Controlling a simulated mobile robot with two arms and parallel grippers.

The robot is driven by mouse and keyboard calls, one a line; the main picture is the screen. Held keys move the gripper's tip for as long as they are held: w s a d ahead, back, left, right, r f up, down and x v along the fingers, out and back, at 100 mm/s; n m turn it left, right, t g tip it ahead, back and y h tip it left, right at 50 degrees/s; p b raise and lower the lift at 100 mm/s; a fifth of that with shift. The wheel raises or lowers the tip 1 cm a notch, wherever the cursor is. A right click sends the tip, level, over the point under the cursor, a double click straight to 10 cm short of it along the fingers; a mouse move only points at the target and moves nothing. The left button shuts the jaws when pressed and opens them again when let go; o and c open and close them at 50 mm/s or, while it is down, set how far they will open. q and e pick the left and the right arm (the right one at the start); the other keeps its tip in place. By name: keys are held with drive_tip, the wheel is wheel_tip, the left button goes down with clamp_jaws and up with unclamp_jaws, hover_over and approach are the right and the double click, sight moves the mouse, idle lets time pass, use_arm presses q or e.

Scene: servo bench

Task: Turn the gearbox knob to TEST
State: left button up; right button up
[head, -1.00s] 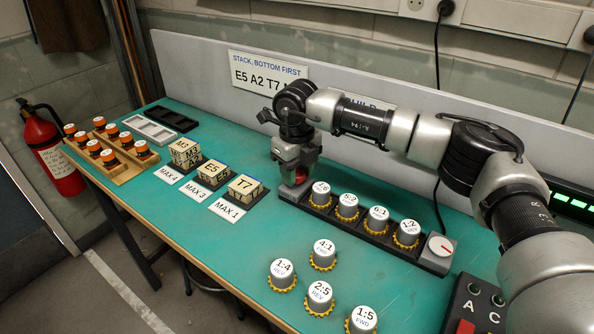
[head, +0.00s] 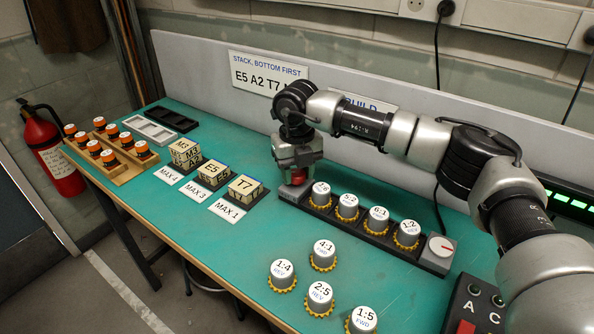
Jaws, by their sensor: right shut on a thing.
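The gearbox is a long dark rail (head: 352,231) on the bench, with a row of grey gear capsules and a white dial (head: 440,246) with a red pointer at its right end. At its left end a red knob (head: 299,178) shows only in part under my right gripper (head: 296,179). My right gripper points down and is shut on the red knob. The knob's markings, TEST included, are hidden or too small to read. My left gripper is not in view.
Loose gear capsules (head: 324,252) stand in front of the rail. Block stacks (head: 244,189) stand to its left. A black box with buttons (head: 471,304) is at the lower right. A grey back panel (head: 205,69) rises behind.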

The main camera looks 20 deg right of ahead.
sight(297, 173)
drive_tip(key=shift+r, duration=0.1)
drive_tip(key=o, duration=0.9)
wheel_tip(297, 173, up, 11)
drive_tip(key=shift+f, duration=0.15)
drive_tip(key=shift+f, duration=0.1)
